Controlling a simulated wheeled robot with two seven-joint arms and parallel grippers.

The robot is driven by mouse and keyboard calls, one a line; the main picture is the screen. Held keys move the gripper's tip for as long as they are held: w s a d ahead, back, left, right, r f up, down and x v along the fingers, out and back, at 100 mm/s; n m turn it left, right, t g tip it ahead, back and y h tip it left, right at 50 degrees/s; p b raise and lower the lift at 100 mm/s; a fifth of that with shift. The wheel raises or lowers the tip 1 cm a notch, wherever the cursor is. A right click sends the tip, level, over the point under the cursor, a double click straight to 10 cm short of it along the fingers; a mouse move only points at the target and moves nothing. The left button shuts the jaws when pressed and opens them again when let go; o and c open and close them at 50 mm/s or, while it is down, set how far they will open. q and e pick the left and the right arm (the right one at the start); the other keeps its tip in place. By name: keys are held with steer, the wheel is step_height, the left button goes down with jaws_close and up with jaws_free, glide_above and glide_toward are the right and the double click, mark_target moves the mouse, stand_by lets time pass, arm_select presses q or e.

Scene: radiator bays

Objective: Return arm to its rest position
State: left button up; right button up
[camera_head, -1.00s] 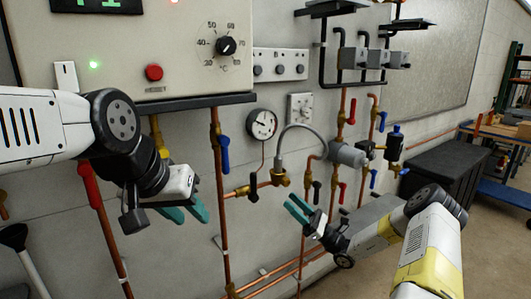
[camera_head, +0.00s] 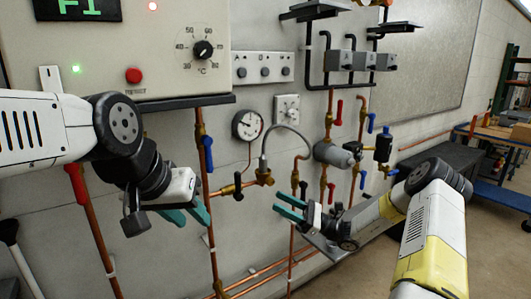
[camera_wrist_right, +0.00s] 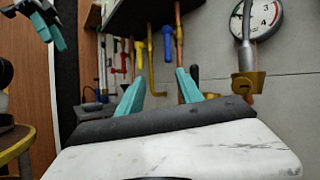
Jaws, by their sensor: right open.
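My left gripper (camera_head: 187,214) hangs at the left in the head view, below its dark wrist. Its two teal fingers stand apart with nothing between them, in front of the wall pipes. It also shows at the top left of the right wrist view (camera_wrist_right: 50,25). My right gripper (camera_head: 280,206) is right of centre in the head view, in front of the lower pipes and below the curved grey hose. Its teal fingers are apart and empty. In the right wrist view its fingers (camera_wrist_right: 160,92) point up toward the wall, with a clear gap between them.
A control box with a dial (camera_head: 203,50) and red button (camera_head: 133,75) is above my left arm. A gauge (camera_head: 247,124), copper pipes and red and blue valve handles (camera_head: 207,153) line the wall. A dark chest (camera_head: 440,165) stands at the right. Open floor lies lower right.

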steer(key=s+a+r+n+g+h, duration=0.2)
steer(key=s+r+n+g+h, duration=0.1)
steer(key=s+n+h, duration=0.3)
steer(key=s+a+r+n+g+h, duration=0.3)
steer(key=s+n+g+h, duration=0.15)
steer(key=s, duration=0.35)
steer(key=s+d+r+n+t+h, duration=0.7)
steer(key=s+d+r+t+h, duration=0.2)
steer(key=s+d, duration=0.4)
steer(key=shift+s+d+t+h, duration=0.3)
steer(key=shift+s+t+h, duration=0.25)
steer(key=shift+t+h, duration=0.2)
steer(key=shift+n, duration=0.25)
